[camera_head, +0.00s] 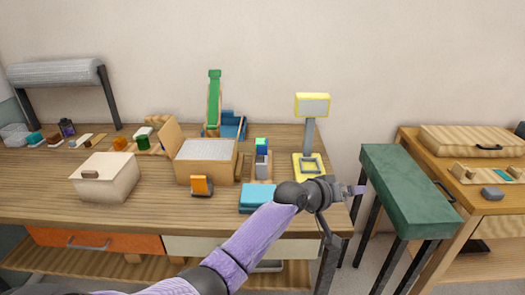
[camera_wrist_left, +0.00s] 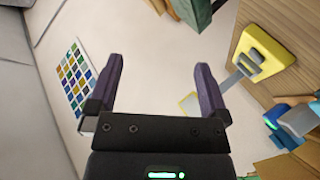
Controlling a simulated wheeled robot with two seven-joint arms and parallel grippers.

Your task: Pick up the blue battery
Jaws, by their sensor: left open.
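A small blue block with a green patch (camera_head: 261,146) sits in the top of a grey upright holder (camera_head: 262,166) at the middle of the table; it may be the blue battery, but it is too small to be sure. In the left wrist view a blue piece with a green light (camera_wrist_left: 276,126) shows at the right edge. My left gripper (camera_head: 358,190) is out at the table's right end, right of the holder and apart from it. In the wrist view its two fingers (camera_wrist_left: 160,78) are spread, with nothing between them. My right gripper is not in view.
A yellow-based stand with a screen (camera_head: 308,168) is just behind my left gripper. A flat blue box (camera_head: 258,198) lies in front of the holder, and a wooden box (camera_head: 208,160) is left of it. A green bench (camera_head: 408,195) stands right of the table.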

